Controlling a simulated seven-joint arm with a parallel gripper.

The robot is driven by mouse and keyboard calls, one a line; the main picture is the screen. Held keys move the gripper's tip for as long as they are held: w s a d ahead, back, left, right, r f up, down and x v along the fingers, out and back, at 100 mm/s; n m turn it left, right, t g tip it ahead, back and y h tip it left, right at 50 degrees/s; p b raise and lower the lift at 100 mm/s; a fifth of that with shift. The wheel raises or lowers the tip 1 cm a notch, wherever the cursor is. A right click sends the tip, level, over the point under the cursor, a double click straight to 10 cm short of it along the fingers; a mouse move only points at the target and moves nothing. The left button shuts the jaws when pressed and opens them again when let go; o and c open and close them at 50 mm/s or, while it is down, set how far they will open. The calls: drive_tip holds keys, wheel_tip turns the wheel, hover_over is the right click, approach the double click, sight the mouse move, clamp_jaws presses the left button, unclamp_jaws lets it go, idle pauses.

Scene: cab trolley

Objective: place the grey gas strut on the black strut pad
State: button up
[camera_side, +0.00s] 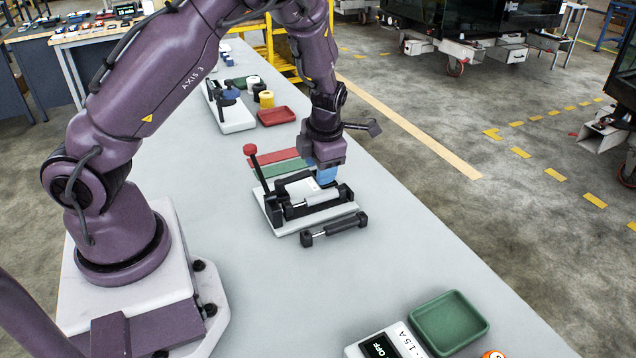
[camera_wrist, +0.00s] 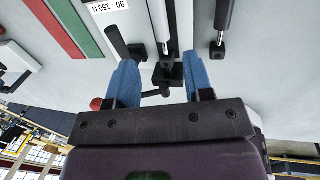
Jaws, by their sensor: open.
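My gripper (camera_side: 327,177) is low over the right part of a white fixture with a red-knobbed lever. Its two blue fingers are apart in the wrist view (camera_wrist: 160,78), with nothing clearly held between them. A dark grey strut (camera_side: 340,226) with a silver rod and black end fittings lies on the bench in front of the fixture. It also shows at the upper right of the wrist view (camera_wrist: 224,14). Another strut-like part with a silver rod (camera_wrist: 162,22) sits in the fixture, ahead of the fingers. I cannot make out a separate black strut pad.
The white fixture (camera_side: 268,211) has a tall lever (camera_side: 262,168). Red (camera_side: 278,163) and green (camera_side: 284,169) strips lie behind it. A red tray (camera_side: 276,116) is farther back. A green tray (camera_side: 449,322) and a display box (camera_side: 384,346) are at the front.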

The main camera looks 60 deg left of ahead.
drive_tip(key=s+d+r+m+t+h, duration=0.1)
drive_tip(key=s+d+r+m+h, duration=0.15)
drive_tip(key=d+r+m, duration=0.45)
drive_tip(key=s+d+r+m+t+h, duration=0.1)
drive_tip(key=s+d+r+m+h, duration=0.2)
drive_tip(key=r+m, duration=0.7)
drive_tip(key=s+d+r+m+t+y, duration=0.1)
drive_tip(key=s+r+m, duration=0.2)
drive_tip(key=m, duration=0.6)
drive_tip(key=s+r+m+t+y, duration=0.2)
drive_tip(key=s+r+m, duration=0.1)
drive_tip(key=s+m, duration=0.5)
drive_tip(key=shift+d+r+m, duration=0.4)
drive_tip(key=shift+m, duration=0.6)
